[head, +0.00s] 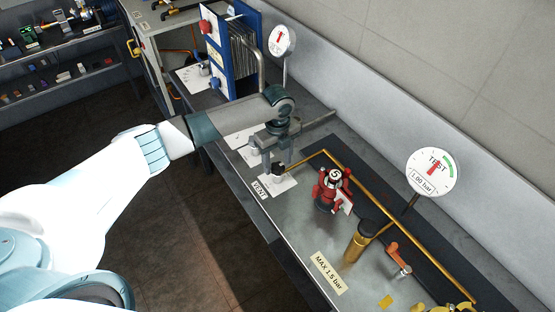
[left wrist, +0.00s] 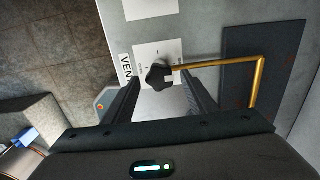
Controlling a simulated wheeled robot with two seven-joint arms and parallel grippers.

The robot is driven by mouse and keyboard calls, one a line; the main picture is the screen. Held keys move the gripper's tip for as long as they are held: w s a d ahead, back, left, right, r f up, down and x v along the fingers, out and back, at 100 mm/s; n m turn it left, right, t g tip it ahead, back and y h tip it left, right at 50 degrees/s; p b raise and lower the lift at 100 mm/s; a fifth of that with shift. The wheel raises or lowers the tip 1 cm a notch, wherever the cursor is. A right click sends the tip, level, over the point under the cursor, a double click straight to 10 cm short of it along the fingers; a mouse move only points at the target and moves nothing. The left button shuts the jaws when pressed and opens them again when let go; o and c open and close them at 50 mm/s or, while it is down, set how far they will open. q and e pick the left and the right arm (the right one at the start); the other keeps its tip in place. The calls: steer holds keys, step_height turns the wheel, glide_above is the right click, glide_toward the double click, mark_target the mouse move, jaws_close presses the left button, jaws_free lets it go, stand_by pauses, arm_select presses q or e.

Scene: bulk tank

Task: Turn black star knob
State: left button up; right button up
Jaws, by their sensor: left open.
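The black star knob (left wrist: 157,77) sits on a white plate (left wrist: 150,50) beside the VENT label, with a brass pipe running off to its right in the left wrist view. In the head view the knob (head: 278,170) stands on the bench top, partly covered by my gripper. My left gripper (head: 271,157) is open, pointing down over the knob. In the left wrist view its two fingers (left wrist: 162,82) stand on either side of the knob, with gaps; I cannot tell how far above it the tips are. My right gripper is not in view.
A red valve (head: 330,189), a brass cylinder (head: 357,245) and an orange-handled valve (head: 398,257) stand along the bench to the right. The round TEST gauge (head: 434,172) rises behind them. A blue-framed plate stack (head: 232,52) stands behind my left gripper.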

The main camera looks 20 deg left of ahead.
arm_select(q)
steer(key=shift+f, duration=0.5)
steer(key=c, duration=1.1)
steer(key=shift+o, duration=0.2)
